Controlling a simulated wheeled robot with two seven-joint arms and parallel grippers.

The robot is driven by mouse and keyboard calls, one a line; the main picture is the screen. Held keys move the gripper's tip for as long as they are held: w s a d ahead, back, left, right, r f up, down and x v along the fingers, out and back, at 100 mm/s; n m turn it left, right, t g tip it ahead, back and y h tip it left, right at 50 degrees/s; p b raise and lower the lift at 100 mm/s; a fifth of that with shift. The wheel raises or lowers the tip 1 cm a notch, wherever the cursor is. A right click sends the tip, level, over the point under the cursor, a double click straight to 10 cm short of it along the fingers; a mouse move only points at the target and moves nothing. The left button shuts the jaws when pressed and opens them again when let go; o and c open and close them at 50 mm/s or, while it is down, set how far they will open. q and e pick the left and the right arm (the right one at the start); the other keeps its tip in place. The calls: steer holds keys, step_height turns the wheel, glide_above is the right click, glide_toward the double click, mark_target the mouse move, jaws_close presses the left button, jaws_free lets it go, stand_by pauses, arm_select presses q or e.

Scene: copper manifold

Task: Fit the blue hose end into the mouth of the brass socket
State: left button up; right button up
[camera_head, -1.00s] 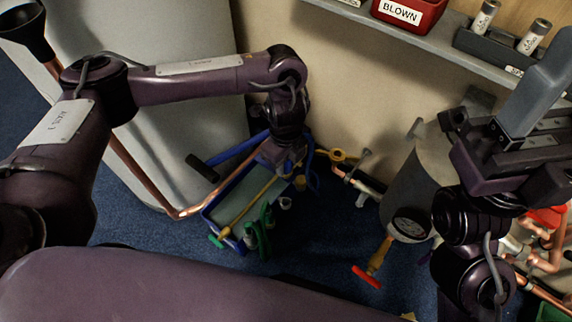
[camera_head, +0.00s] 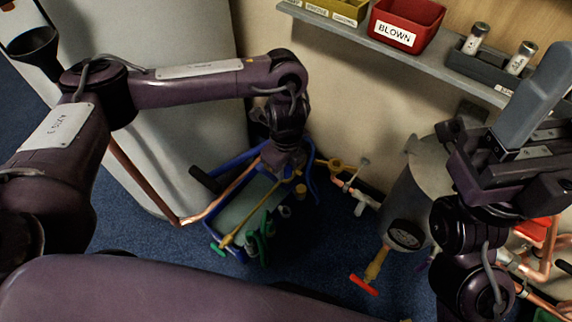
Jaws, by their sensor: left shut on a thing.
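My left gripper (camera_head: 288,168) points down over a blue-edged tray on the floor, near the middle of the view. It is shut on the blue hose (camera_head: 312,182), which curves down just right of the fingers. The hose end itself is hidden by the gripper and too small to make out. A brass-coloured fitting (camera_head: 335,164), likely the brass socket, is right of the gripper and looks apart from it; its mouth cannot be made out. My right gripper (camera_head: 497,150) is raised at the right, away from the hose; its finger opening is unclear.
The blue-edged tray (camera_head: 213,246) holds yellow, green and blue tools. A grey tank (camera_head: 415,190) with a gauge and a red-handled valve (camera_head: 364,285) stands to the right. A copper pipe (camera_head: 148,188) bends before the pale cabinet (camera_head: 185,90). A shelf with a red bin (camera_head: 405,22) runs above.

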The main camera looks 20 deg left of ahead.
arm_select(q)
steer(key=shift+r, duration=0.5)
steer(key=shift+w+r+p, duration=0.15)
steer(key=shift+r+p, duration=1.05)
steer(key=shift+p, duration=0.4)
